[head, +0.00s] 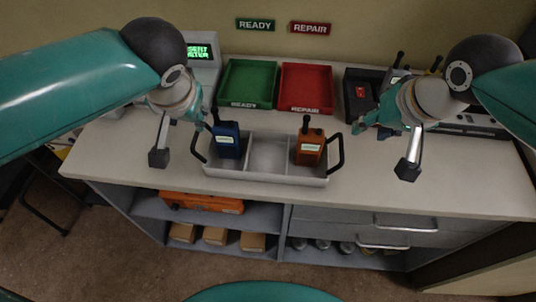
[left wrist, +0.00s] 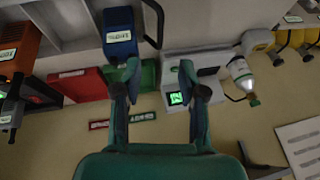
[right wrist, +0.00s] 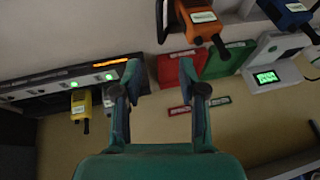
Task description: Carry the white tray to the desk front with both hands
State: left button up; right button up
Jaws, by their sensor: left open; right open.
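The white tray (head: 268,157) stands on the desk, with dividers and a black handle at each end. A blue radio (head: 227,138) is upright in its left compartment and an orange radio (head: 309,146) in its right one; the middle compartment is empty. My left gripper (head: 182,138) is open and empty, above and left of the tray's left handle (head: 199,146). In the left wrist view that handle (left wrist: 158,22) lies beyond the open fingers. My right gripper (head: 384,148) is open and empty, right of the right handle (head: 336,153), which also shows in the right wrist view (right wrist: 162,20).
Behind the tray lie a green READY bin (head: 247,83) and a red REPAIR bin (head: 306,88). A lit display unit (head: 202,52) stands at the back left, a black charger unit (head: 360,92) at the back right. The desk top (head: 270,197) in front of the tray is clear.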

aim_at(195, 137)
pick_arm(q)
jog(key=x, duration=1.5)
pick_arm(e)
jog(key=x, duration=1.5)
pick_arm(q)
grip_shut()
pick_arm(e)
grip_shut()
